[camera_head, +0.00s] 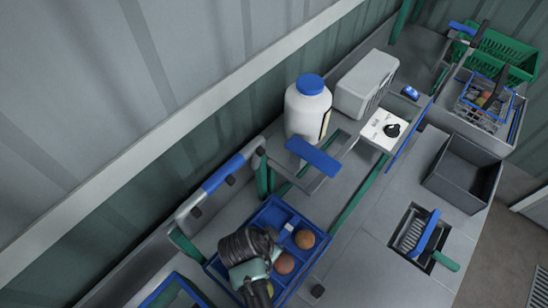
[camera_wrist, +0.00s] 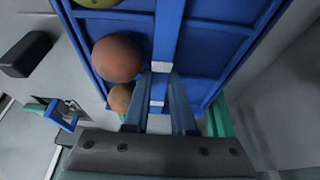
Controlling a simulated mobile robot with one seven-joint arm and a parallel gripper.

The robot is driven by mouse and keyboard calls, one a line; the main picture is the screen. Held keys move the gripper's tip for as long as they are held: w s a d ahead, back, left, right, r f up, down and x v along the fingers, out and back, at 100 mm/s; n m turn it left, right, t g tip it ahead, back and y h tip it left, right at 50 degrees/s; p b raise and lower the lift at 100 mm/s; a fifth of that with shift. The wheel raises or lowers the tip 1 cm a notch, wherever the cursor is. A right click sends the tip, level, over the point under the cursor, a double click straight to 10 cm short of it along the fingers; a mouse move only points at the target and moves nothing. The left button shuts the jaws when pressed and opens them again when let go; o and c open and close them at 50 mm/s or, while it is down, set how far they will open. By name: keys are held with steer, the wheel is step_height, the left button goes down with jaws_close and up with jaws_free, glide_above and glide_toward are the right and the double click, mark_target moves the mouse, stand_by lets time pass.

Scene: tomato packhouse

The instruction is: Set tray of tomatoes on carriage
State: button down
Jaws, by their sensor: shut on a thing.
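The blue tray (camera_head: 301,215) lies at the bottom middle of the head view, divided into compartments. A reddish tomato (camera_head: 284,264) and an orange one (camera_head: 305,239) sit in it, with a yellow-green one partly hidden by my arm. My gripper (camera_head: 276,247) is over the tray's middle. In the wrist view its fingers (camera_wrist: 161,95) are shut on the tray's blue centre bar (camera_wrist: 167,40), with tomatoes (camera_wrist: 117,59) on the left and empty compartments on the right. I cannot tell which part is the carriage, or whether the tray rests on anything.
A green rail (camera_head: 358,198) runs along the bench beside the tray. A blue plate (camera_head: 313,157) and a white blue-capped jar (camera_head: 307,108) stand behind it. Bare bench lies between tray and brush.

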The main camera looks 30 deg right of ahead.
steer(key=shift+f, duration=0.2)
steer(key=c, duration=0.7)
jaws_free()
steer(key=shift+c, duration=1.4)
steer(key=shift+r, duration=0.1)
step_height(320, 180, up, 7)
steer(key=p, duration=0.6)
steer(key=shift+p, duration=0.35)
